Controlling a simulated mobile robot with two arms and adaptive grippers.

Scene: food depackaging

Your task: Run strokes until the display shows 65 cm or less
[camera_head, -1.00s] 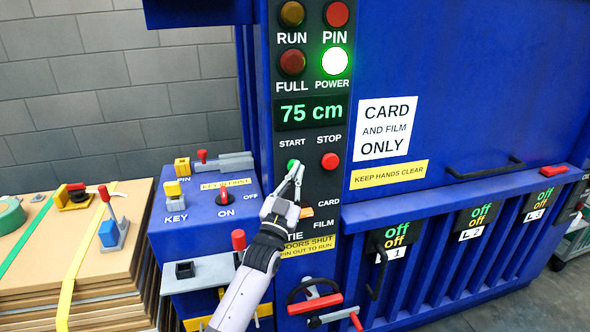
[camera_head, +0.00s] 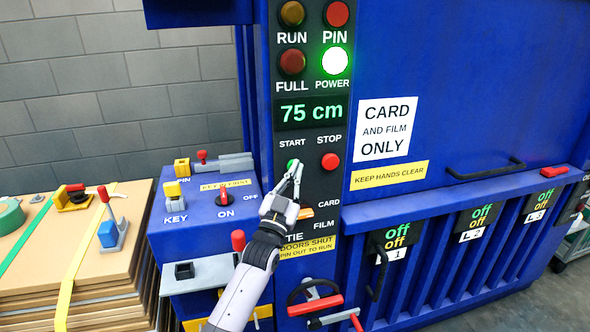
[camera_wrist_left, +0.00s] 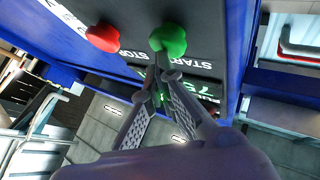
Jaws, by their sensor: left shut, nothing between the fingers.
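The display (camera_head: 310,113) on the blue baler's dark panel reads 75 cm in green. The POWER lamp (camera_head: 335,61) is lit white-green; the RUN lamp (camera_head: 292,13), PIN lamp (camera_head: 338,14) and FULL lamp (camera_head: 292,62) look dim. The green START button (camera_head: 292,164) is partly covered by my left gripper (camera_head: 297,168), whose closed, empty fingertips are at it. In the left wrist view the green button (camera_wrist_left: 168,40) is just beyond the shut fingertips (camera_wrist_left: 160,62); contact is hard to tell. The red STOP button (camera_head: 330,161) is to the right. My right gripper is out of view.
Left of the panel is a blue box with a red key switch (camera_head: 224,197) at ON. Below the panel are a handwheel (camera_head: 315,303) and a red-handled lever. Stacked cardboard (camera_head: 75,290) is at left. A handle (camera_head: 485,170) sticks out at right.

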